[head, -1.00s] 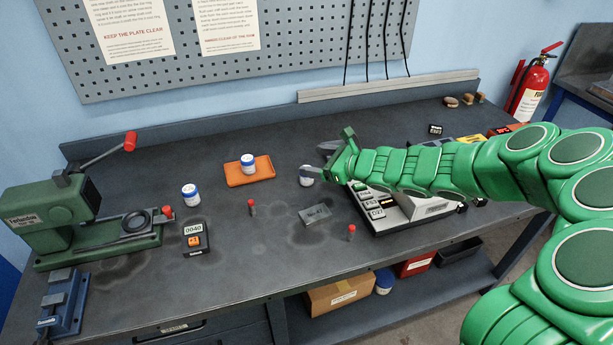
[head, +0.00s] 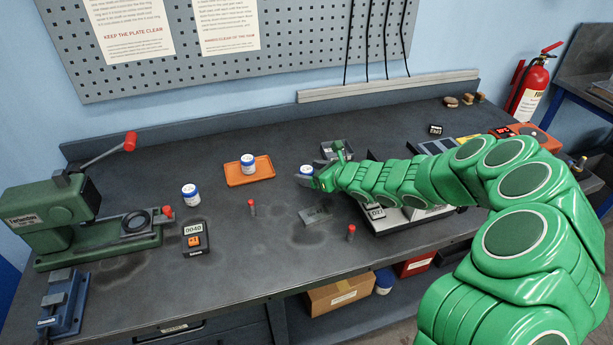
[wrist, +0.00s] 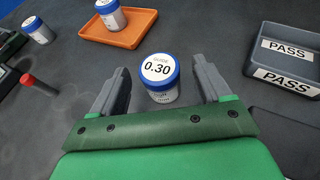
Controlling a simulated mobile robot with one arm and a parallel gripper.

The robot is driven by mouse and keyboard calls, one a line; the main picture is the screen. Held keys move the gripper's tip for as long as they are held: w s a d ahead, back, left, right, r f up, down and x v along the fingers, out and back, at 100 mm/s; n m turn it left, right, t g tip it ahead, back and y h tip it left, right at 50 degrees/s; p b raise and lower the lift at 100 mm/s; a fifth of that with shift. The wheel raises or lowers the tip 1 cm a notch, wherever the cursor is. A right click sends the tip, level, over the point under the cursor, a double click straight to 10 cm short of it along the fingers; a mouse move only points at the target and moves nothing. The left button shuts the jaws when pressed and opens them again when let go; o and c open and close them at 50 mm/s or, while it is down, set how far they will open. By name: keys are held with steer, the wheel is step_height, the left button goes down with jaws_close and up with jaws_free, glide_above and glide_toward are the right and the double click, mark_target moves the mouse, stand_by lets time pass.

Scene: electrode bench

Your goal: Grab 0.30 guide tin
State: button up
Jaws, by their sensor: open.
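The 0.30 guide tin (wrist: 160,78) is a small white tin with a blue lid marked "GUIDE 0.30". It stands upright on the bench. My gripper (wrist: 165,75) is open, with one grey finger on each side of the tin and gaps visible between fingers and tin. In the head view the tin (head: 306,170) shows beside my gripper (head: 312,180), which partly hides it. Whether the fingers are low enough to enclose the tin is hard to tell.
An orange tray (head: 250,180) with another blue-lidded tin (head: 248,164) lies to the left, and a further tin (head: 190,195) stands beyond it. A grey PASS tray (wrist: 285,62) is close on the right. Red-capped items (head: 252,207) stand nearby.

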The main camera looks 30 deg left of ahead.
mark_target(302, 171)
steer(key=x, duration=0.3)
steer(key=shift+f, duration=0.2)
steer(key=shift+w+a, duration=0.15)
steer(key=shift+a, duration=0.25)
steer(key=c, duration=1.1)
